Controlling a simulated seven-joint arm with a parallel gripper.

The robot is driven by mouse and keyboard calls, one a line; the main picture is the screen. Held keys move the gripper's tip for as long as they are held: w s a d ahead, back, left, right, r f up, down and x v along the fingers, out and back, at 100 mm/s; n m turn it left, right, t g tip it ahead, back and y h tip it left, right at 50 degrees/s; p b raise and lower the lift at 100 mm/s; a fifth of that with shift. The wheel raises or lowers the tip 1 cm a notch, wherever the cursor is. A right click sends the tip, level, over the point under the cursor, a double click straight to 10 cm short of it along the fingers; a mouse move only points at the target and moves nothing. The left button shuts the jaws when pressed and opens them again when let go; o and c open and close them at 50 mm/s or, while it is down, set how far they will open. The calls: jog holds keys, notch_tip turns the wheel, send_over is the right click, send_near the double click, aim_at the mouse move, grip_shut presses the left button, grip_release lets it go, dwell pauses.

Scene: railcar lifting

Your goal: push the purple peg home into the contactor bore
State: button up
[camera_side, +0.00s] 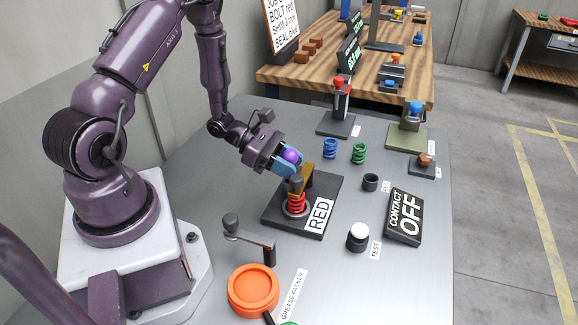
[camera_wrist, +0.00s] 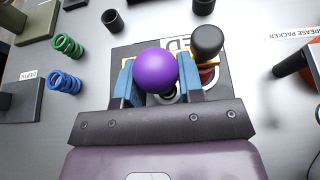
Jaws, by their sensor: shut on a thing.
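The purple peg shows as a round purple ball head (camera_side: 292,155), also large in the wrist view (camera_wrist: 156,70). My gripper (camera_side: 287,164) is shut on it, with a blue finger on each side of the ball. The peg's lower part is hidden behind the head and fingers. My gripper is tilted over the back of a black base plate (camera_side: 331,192) labelled RED, close to a gold-brown bracket (camera_side: 307,180). I cannot pick out the contactor bore, nor tell whether the peg's tip is in a hole. The sign (camera_side: 404,216) reads CONTACT OFF.
A red spring (camera_side: 297,204) and a dark knob (camera_wrist: 207,41) stand close beside my gripper. Blue (camera_side: 330,148) and green (camera_side: 359,153) springs stand behind. A small black cup (camera_side: 370,182), a white-topped cylinder (camera_side: 357,234), a crank (camera_side: 249,238) and an orange dish (camera_side: 253,287) stand around.

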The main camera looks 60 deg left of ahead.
jog(key=shift+r, duration=0.55)
jog(key=shift+f, duration=1.35)
dwell(1.0)
jog(key=o, duration=0.9)
jog(key=shift+o, duration=0.7)
jog(key=shift+s+d, duration=0.1)
jog(key=shift+d, duration=0.05)
jog(key=shift+f, duration=0.1)
jog(key=v, duration=1.3)
jog(key=shift+a, duration=0.25)
